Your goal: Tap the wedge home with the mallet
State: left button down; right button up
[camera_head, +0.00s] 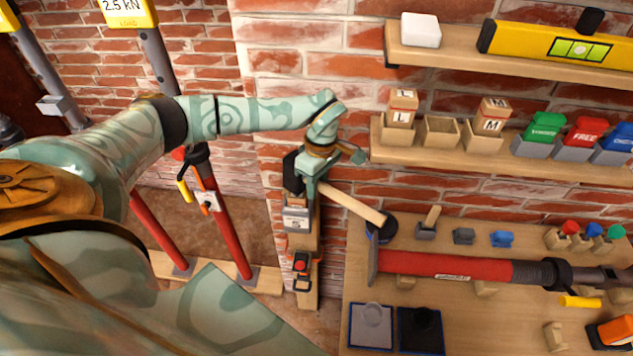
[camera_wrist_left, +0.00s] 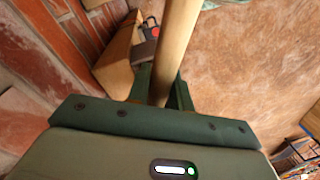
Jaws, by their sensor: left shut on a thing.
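My left gripper (camera_head: 322,180) is shut on the mallet's pale wooden handle (camera_head: 352,205), in front of the brick wall. The handle slants down to the right, its free end close to a dark, blue-rimmed round thing (camera_head: 381,228). A black block (camera_head: 291,168), which looks like the mallet head, shows left of the gripper, partly hidden. In the left wrist view the handle (camera_wrist_left: 177,45) runs up from between the fingers. Below the black block, a grey device (camera_head: 297,218) sits at the wooden post (camera_head: 306,272). I cannot clearly make out the wedge there. My right gripper is out of view.
Red props (camera_head: 231,235) stand to the left. On the right, an upper shelf (camera_head: 460,50) holds a yellow level (camera_head: 560,46); a lower shelf (camera_head: 450,160) holds blocks marked L and M. Below, a wooden board (camera_head: 470,310) carries a red prop (camera_head: 440,265) and small parts.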

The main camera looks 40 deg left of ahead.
pick_arm(q)
jog(key=shift+w+r+p, duration=0.1)
jog(key=shift+p, duration=0.2)
jog(key=shift+f, duration=0.45)
dwell(1.0)
jog(key=shift+f, duration=0.1)
